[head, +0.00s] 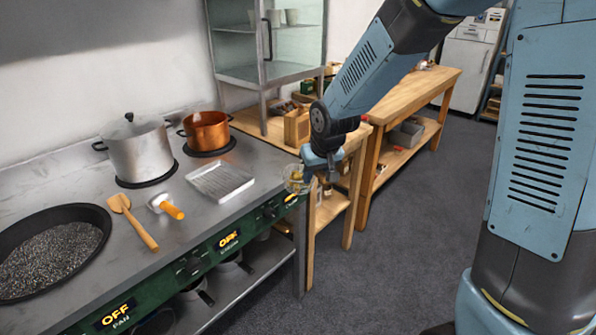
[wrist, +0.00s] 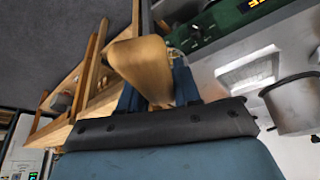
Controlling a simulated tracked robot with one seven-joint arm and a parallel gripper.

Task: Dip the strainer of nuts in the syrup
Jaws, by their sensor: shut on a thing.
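My gripper (head: 325,165) is shut, past the front edge of the steel counter. In the wrist view, a wooden handle (wrist: 146,66) stands between the blue fingers of my gripper (wrist: 160,88). In the head view, a small round strainer (head: 296,179) hangs left of the fingers, with pale yellowish pieces in it, too small to tell apart. A copper pot (head: 207,131) without a lid stands at the counter's back right, well left of my gripper. I cannot make out its contents.
A lidded steel pot (head: 138,151), a rack tray (head: 220,180), a wooden spatula (head: 135,222), an orange-handled tool (head: 168,206) and a black pan (head: 52,250) occupy the counter. A glass cabinet (head: 268,40) stands behind on a wooden table. Bare counter lies around the tray.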

